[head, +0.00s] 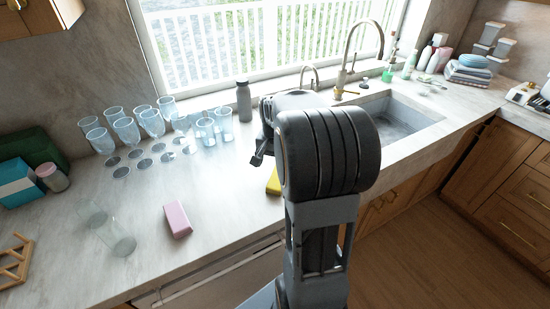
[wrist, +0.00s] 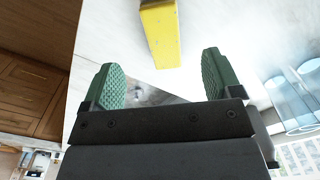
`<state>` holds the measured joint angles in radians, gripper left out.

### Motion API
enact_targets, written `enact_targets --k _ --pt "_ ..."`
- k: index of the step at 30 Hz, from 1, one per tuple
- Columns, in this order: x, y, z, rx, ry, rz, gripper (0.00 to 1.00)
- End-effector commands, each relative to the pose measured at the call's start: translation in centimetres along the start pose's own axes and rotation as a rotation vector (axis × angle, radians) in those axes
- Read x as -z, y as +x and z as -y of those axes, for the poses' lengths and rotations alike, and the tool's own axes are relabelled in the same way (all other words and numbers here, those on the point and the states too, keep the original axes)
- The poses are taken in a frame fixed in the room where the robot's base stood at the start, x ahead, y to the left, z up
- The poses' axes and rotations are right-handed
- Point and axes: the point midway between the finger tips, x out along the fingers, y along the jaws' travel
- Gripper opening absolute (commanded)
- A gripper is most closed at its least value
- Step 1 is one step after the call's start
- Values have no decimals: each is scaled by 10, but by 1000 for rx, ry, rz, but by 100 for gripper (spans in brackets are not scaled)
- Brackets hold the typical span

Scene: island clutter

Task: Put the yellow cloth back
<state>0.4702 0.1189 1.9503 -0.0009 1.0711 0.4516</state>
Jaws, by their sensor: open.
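A yellow item (head: 273,182), which I take for the yellow cloth, lies on the counter and is mostly hidden behind my arm in the head view. In the wrist view a yellow block-like shape (wrist: 161,34) shows at the top, beyond the fingertips. I cannot tell whether it is a cloth or a sponge. My gripper (wrist: 160,85) is open, with nothing between its green ribbed fingers, and is apart from the yellow item. In the head view my gripper (head: 258,158) is small and partly hidden by my wrist.
Several glasses (head: 152,124) stand left of a grey bottle (head: 244,101). A pink block (head: 177,220) and clear glasses (head: 118,238) are on the near counter (head: 215,205). The sink (head: 395,117) and faucet (head: 347,62) are right. Folded cloths (head: 467,74) are stacked far right.

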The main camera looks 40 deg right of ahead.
Motion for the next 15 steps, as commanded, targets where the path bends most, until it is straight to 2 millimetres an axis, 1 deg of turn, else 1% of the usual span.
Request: enact_targets --k 2,5,8,9,11,12,15 --pt "0 -8 0 1 -2 -2 84" --pt "-11 -18 6 10 -47 -20 84" --pt "-41 -33 17 32 -169 -65 84" --pt "-56 -39 22 44 -236 -91 84" --pt "-82 -46 27 64 -345 -131 84" --pt "-98 -49 30 77 -417 -158 84" --pt "-136 -53 32 109 -582 -221 84"
